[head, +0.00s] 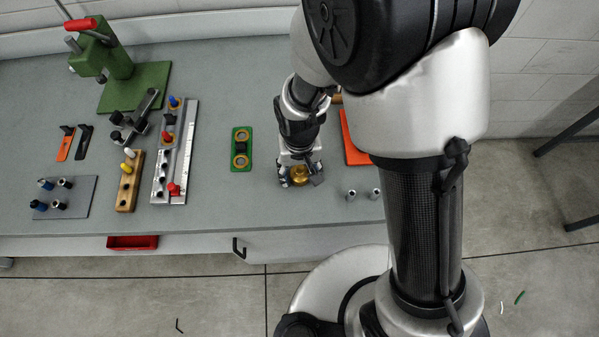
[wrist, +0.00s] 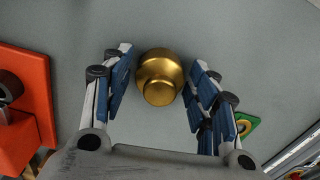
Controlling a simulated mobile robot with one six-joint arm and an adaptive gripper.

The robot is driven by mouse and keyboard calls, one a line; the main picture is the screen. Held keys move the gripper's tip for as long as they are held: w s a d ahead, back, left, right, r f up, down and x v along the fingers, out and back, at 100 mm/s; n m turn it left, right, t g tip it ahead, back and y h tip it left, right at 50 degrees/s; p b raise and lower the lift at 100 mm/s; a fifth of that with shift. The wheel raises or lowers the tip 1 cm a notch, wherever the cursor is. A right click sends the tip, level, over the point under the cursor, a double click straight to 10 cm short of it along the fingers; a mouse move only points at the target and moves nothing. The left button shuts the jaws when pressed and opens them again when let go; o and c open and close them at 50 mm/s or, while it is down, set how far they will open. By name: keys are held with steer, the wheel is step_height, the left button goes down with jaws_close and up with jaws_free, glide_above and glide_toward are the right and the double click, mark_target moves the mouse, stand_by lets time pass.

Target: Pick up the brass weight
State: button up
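The brass weight (head: 299,174) is a round golden piece with a narrower knob, standing on the grey bench near its front edge. In the wrist view the weight (wrist: 160,78) lies between the fingertips of my gripper (wrist: 160,80). The gripper is open, with a finger on each side and a visible gap between the weight and each finger. In the head view my gripper (head: 300,176) is low over the bench at the weight, and the arm comes down from above. The weight's far side is partly hidden there by the gripper.
A green plate with two rings (head: 241,149) lies left of the gripper. An orange block (head: 353,145) is to the right, partly behind my arm. Two small metal cylinders (head: 351,194) stand near the front edge. A steel rule (head: 188,150) and a green press (head: 112,62) are further left.

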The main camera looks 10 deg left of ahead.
jaws_close()
stand_by(0.5)
steer(key=shift+r, duration=0.1)
